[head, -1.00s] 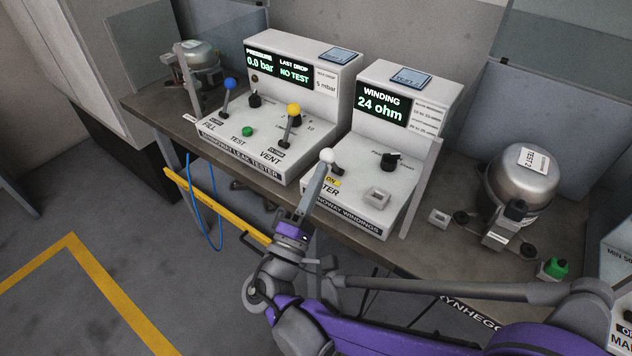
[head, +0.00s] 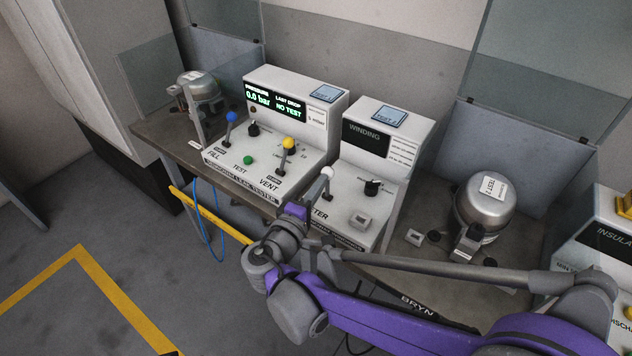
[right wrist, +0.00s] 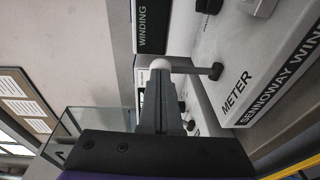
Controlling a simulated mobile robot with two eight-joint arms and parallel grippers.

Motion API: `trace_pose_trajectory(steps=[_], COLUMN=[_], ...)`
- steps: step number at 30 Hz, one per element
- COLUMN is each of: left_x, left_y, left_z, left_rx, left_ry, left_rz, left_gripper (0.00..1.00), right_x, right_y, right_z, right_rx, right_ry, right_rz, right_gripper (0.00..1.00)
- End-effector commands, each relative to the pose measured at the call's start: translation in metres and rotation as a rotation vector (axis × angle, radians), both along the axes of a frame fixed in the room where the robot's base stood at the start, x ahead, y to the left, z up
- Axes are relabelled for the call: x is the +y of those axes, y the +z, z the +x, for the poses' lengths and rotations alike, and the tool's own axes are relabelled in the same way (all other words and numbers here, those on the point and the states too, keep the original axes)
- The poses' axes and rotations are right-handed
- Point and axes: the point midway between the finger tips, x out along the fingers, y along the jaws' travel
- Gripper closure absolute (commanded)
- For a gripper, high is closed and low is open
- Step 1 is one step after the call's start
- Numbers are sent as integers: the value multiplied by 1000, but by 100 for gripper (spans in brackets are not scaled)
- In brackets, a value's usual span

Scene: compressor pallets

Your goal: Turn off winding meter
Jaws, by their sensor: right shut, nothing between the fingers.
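The winding meter (head: 372,176) is a white console in the middle of the head view, and its "WINDING" display (head: 366,139) is dark. Its white-knobbed lever (head: 327,172) stands at the left of its front panel. My right gripper (head: 317,189) is shut and empty, with its fingertips right by the lever. In the right wrist view the white knob (right wrist: 161,64) is just beyond the shut fingertips (right wrist: 157,72), and the lever's stem runs right to the panel. I cannot tell whether they touch. The lever's state label is hidden. My left gripper is not in view.
The leak tester (head: 262,140) with blue and yellow levers stands close on the left. A compressor (head: 484,205) sits to the right on the bench. An insulation tester (head: 608,235) is at the right edge. A yellow rail (head: 210,215) runs below the bench front.

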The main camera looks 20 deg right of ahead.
Motion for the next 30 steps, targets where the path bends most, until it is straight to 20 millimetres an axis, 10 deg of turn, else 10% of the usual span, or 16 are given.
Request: trace_pose_trajectory(steps=[12,30], left_x=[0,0], left_y=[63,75], left_z=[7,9], left_rx=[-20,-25], left_ry=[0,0], left_rz=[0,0], left_gripper=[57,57], right_x=[-29,-45], right_y=[16,11], right_z=[22,34], right_rx=[219,276], right_ry=[-3,-1], right_rz=[286,353], right_gripper=[100,100])
